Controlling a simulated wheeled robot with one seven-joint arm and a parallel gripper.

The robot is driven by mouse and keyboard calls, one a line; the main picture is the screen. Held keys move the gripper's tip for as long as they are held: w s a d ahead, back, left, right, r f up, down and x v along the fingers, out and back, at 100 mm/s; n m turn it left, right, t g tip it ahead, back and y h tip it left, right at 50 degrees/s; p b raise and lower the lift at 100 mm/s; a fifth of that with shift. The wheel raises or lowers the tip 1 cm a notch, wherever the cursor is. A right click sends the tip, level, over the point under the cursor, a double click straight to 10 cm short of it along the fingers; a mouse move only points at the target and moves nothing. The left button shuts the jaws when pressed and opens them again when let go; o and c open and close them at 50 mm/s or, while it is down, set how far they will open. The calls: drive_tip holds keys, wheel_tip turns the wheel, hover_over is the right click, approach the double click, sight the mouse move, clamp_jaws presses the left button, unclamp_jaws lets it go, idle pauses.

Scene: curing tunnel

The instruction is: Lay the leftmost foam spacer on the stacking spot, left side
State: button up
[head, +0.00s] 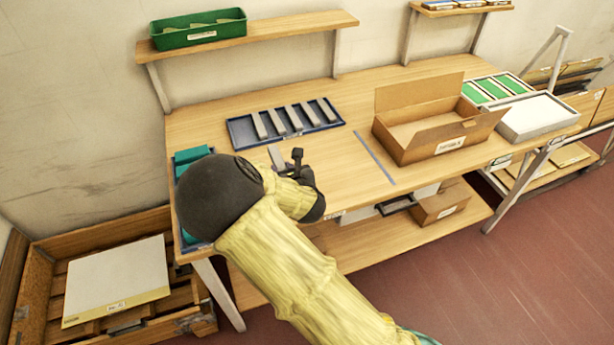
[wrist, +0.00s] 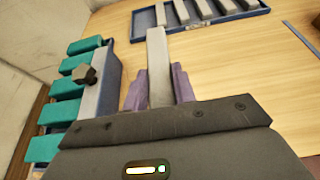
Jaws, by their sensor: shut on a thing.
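My gripper (head: 288,168) is shut on a grey foam spacer (wrist: 157,65), a long bar held between the two purple fingers in the wrist view. In the head view the end of this spacer (head: 275,157) shows just in front of the blue tray, apart from it. The blue tray (head: 240,133) holds several more grey spacers in a row, with a bare stretch at its left end. I cannot make out a marked stacking spot. My arm hides part of the bench's left front, and I cannot tell the held spacer's exact height above it.
Teal blocks (head: 190,157) lie in a blue tray at the bench's left end, close to my gripper. A blue-grey strip (head: 374,158) crosses the bench beside an open cardboard box (head: 440,140). The bench between my gripper and that strip is clear. A shelf (head: 270,31) hangs above.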

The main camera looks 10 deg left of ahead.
wheel_tip(320, 180, down, 6)
drive_tip(key=shift+s+d+p, duration=0.1)
drive_tip(key=shift+d+p, duration=0.05)
drive_tip(key=shift+p, duration=0.15)
drive_tip(key=shift+s, duration=0.1)
drive_tip(key=shift+f, duration=1.85)
drive_tip(key=shift+f, duration=0.2)
drive_tip(key=o, duration=0.9)
drive_tip(key=shift+o, duration=0.2)
drive_tip(key=shift+r, duration=0.1)
drive_tip(key=shift+r, duration=0.1)
